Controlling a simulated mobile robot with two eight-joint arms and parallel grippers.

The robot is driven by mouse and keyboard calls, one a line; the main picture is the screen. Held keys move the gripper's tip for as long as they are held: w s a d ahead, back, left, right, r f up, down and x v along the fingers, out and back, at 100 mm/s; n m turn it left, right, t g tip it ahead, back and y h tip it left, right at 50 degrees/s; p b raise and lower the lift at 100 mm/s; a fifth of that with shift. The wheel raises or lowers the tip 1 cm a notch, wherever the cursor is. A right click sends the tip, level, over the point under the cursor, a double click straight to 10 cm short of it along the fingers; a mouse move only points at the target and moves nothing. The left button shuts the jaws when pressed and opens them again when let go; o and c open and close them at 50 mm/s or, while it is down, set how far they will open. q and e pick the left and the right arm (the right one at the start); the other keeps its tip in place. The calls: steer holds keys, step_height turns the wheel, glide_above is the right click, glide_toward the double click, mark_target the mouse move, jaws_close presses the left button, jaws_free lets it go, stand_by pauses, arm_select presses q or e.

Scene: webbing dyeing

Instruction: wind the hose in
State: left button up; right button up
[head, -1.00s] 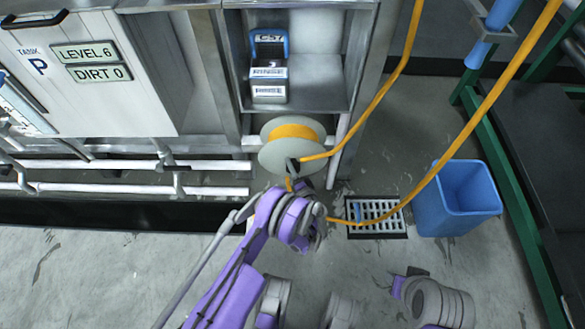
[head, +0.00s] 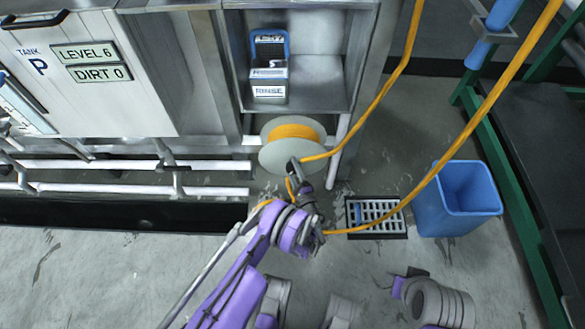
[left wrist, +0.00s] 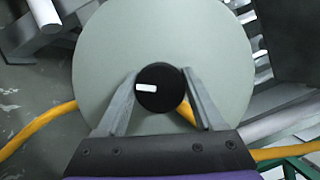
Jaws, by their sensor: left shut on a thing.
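The hose reel (head: 281,155) has pale grey round flanges and yellow-orange hose (head: 295,131) wound on its core. It sits low under the steel bay, and its disc fills much of the left wrist view (left wrist: 115,45). My left gripper (left wrist: 160,92) is in front of the disc, its two fingers shut on a round black knob (left wrist: 152,76) with a white mark. In the head view the left gripper (head: 300,178) is just below and right of the reel, its fingertips partly hidden. Hose runs from the reel up to the right. My right gripper is not in view.
A floor drain grate (head: 378,215) and a blue bin (head: 458,200) stand right of my arm. A hose length (head: 470,140) hangs across above them. A labelled device (head: 269,70) sits in the bay. White pipes (head: 130,164) run at left. The near floor is open.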

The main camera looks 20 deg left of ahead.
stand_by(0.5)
arm_select(q)
steer(key=o, duration=1.4)
steer(key=shift+c, duration=0.2)
